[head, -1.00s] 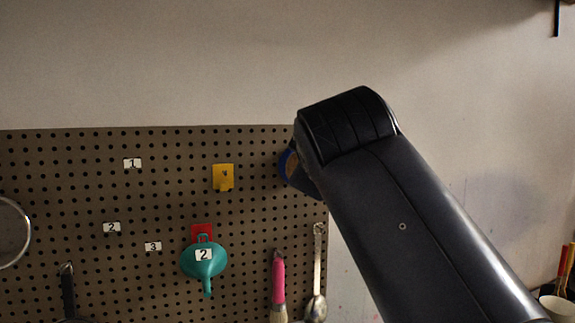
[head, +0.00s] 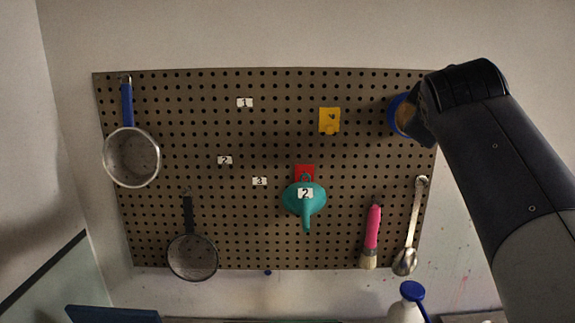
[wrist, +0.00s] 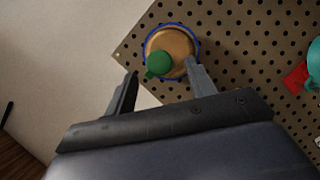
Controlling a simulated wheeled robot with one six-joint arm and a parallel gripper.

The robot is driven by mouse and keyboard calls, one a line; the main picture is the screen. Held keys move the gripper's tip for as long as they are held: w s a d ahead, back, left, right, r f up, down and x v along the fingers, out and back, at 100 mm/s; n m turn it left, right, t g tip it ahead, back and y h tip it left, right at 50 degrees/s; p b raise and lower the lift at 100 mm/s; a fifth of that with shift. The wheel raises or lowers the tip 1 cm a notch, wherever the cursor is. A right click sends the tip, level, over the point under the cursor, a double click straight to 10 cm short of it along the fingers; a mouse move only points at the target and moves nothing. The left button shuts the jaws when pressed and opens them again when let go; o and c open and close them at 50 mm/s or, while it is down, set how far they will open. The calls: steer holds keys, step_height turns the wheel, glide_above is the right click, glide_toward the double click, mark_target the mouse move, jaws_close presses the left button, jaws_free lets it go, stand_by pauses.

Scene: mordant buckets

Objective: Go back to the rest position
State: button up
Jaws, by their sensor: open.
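My gripper (wrist: 161,72) shows in the wrist view with its two fingers apart. A round tan thing with a blue rim (wrist: 182,44) and a green round part (wrist: 158,64) lies beyond and between the fingertips, at the pegboard's corner. I cannot tell whether the fingers touch it. In the head view my arm link reaches in from the right and hides my gripper. Only the blue edge of the round thing (head: 400,114) shows past it, at the upper right of the pegboard (head: 200,120).
A teal funnel (head: 304,201) hangs on a red hook plate (head: 305,172). A yellow hook plate (head: 329,121), two strainers (head: 131,158) (head: 192,258), a pink brush (head: 371,236) and a metal spoon (head: 413,226) are on the board. A blue-capped white bottle (head: 409,303) stands below.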

steer(key=shift+x, duration=0.95)
